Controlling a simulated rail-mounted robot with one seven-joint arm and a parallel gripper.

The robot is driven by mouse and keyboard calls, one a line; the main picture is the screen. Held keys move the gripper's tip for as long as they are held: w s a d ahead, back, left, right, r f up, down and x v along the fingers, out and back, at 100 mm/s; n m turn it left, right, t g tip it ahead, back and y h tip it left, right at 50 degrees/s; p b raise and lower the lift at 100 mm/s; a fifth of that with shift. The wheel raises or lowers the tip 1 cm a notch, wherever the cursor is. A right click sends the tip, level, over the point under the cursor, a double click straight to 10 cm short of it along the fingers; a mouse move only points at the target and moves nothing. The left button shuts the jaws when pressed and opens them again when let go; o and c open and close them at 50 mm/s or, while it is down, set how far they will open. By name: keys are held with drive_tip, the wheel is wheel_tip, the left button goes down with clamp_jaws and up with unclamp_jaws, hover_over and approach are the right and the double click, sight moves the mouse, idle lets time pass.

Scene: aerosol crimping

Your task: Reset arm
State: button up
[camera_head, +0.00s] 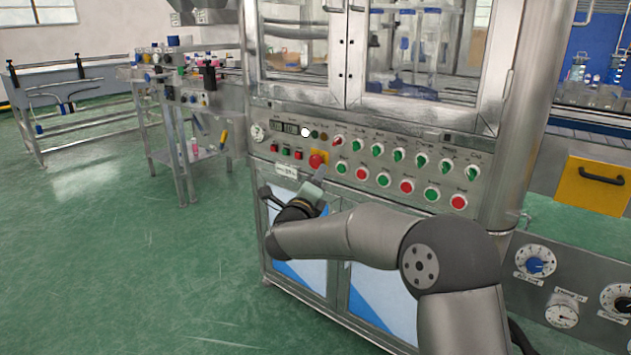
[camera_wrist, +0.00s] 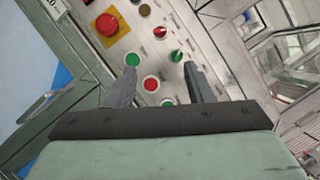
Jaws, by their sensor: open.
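My gripper (camera_wrist: 162,74) is open, its two fingers apart with nothing held between them. In the head view my gripper (camera_head: 318,177) is small and partly seen, in front of the machine just below the red emergency button (camera_head: 317,160). In the wrist view the fingers point at the control panel (camera_wrist: 140,45). A green button (camera_wrist: 132,60) shows by the left fingertip and a red button (camera_wrist: 151,84) shows between the fingers. A green selector knob (camera_wrist: 176,56) lies near the right fingertip. I cannot tell whether the fingers touch the panel.
The steel machine has glass doors (camera_head: 420,50) above the panel and blue-white lower doors (camera_head: 380,305). A steel bench (camera_head: 180,95) with parts stands at the left. A yellow drawer (camera_head: 592,185) and dials (camera_head: 535,262) are at the right. Green floor (camera_head: 130,260) is open at left.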

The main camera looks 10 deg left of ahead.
wheel_tip(320, 180, up, 8)
drive_tip(key=s+n+g+y+p, duration=0.2)
drive_tip(key=s+n+y+p, duration=0.1)
drive_tip(key=n+y+p, duration=0.45)
drive_tip(key=s+d+r+n+g+p, duration=0.35)
drive_tip(key=s+d+n+p, duration=0.2)
drive_tip(key=n+p, duration=0.3)
drive_tip(key=s+d+n+g+h+p, duration=0.1)
drive_tip(key=s+d+n+g+p, duration=0.2)
drive_tip(key=s+d, duration=0.4)
drive_tip(key=s+d+r+n+g+h+p, duration=0.1)
drive_tip(key=s+d+n+g+p, duration=0.2)
drive_tip(key=s, duration=1.4)
drive_tip(key=s+d+r+n+g+h+p, duration=0.1)
drive_tip(key=s+d+n+g+p, duration=0.3)
drive_tip(key=s+d+g+p, duration=0.4)
drive_tip(key=s+d+h, duration=0.1)
drive_tip(key=s+d, duration=0.2)
drive_tip(key=s, duration=0.1)
drive_tip(key=shift+p, duration=0.4)
